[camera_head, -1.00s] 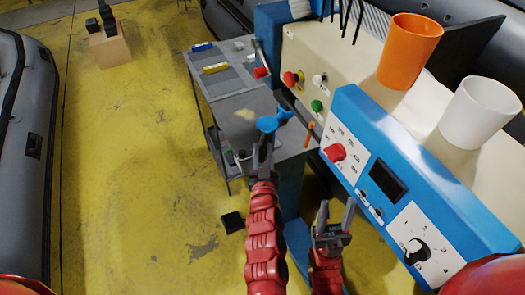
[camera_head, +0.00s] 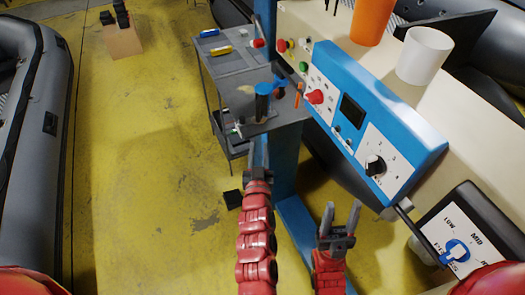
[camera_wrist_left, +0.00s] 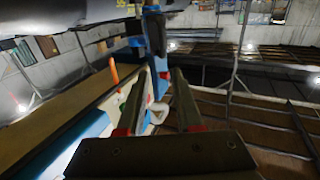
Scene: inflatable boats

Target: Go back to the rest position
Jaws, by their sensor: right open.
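My left gripper (camera_head: 258,145) points away from me in the middle of the head view, with its two fingers apart. In the left wrist view the same gripper (camera_wrist_left: 155,98) shows open fingers with nothing gripped between them. My right gripper (camera_head: 341,217) is lower and further right in the head view, its fingers spread and empty. It is left of the blue control panel (camera_head: 375,125). A dark cylinder with a blue top (camera_head: 263,104) stands just beyond my left fingertips, on or over the grey cart (camera_head: 235,72); contact with the cart is unclear.
An orange cup (camera_head: 372,20) and a white cup (camera_head: 424,55) stand on the cream machine at right. A dial panel with a blue knob (camera_head: 457,250) is at lower right. A grey inflatable boat (camera_head: 35,130) lies at left. Yellow floor (camera_head: 140,190) between is largely clear.

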